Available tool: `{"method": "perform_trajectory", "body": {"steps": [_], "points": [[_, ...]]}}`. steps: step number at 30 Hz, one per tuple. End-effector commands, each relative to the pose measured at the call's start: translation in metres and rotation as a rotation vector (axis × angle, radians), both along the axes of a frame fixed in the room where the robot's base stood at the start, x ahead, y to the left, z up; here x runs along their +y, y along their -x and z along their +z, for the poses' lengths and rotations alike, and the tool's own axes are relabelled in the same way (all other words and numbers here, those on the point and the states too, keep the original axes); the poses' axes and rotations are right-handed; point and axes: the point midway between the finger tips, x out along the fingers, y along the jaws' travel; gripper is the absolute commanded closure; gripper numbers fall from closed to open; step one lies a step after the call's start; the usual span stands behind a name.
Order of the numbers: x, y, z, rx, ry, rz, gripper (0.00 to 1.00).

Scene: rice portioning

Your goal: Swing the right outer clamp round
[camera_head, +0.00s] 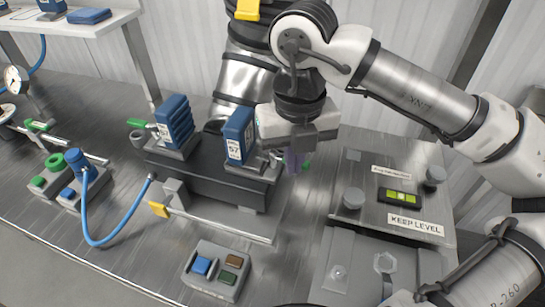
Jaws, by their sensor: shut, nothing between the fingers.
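My gripper (294,158) is shut and empty, pointing down at the right end of a dark fixture block (208,180). The fixture carries two upright blue ribbed pieces, a left one (175,120) and a right one (239,134) with a white label. Small metal clamp parts (254,166) sit around the foot of the right blue piece, close to my fingers. The right outer clamp is not clearly told apart from them, as my gripper covers part of that area. Contact cannot be told. A small green part (307,164) shows just right of my fingers.
A metal box (395,188) with a level and a "KEEP LEVEL" label stands at the right. A grey tray (218,271) with coloured blocks lies in front. A blue hose (98,242) loops at the left.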

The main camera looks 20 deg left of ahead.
Motion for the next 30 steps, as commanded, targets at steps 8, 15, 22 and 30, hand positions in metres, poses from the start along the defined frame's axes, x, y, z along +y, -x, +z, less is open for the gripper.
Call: {"method": "perform_trajectory", "body": {"steps": [8,15,22,30], "points": [[-0.002,-0.002,0.0,0.0,0.001,0.001,1.0],[-0.003,-0.004,0.001,0.0,0.001,0.0,1.0],[-0.003,-0.002,0.019,-0.002,0.001,0.0,1.0],[-0.002,0.004,0.051,-0.002,0.001,-0.001,1.0]]}}
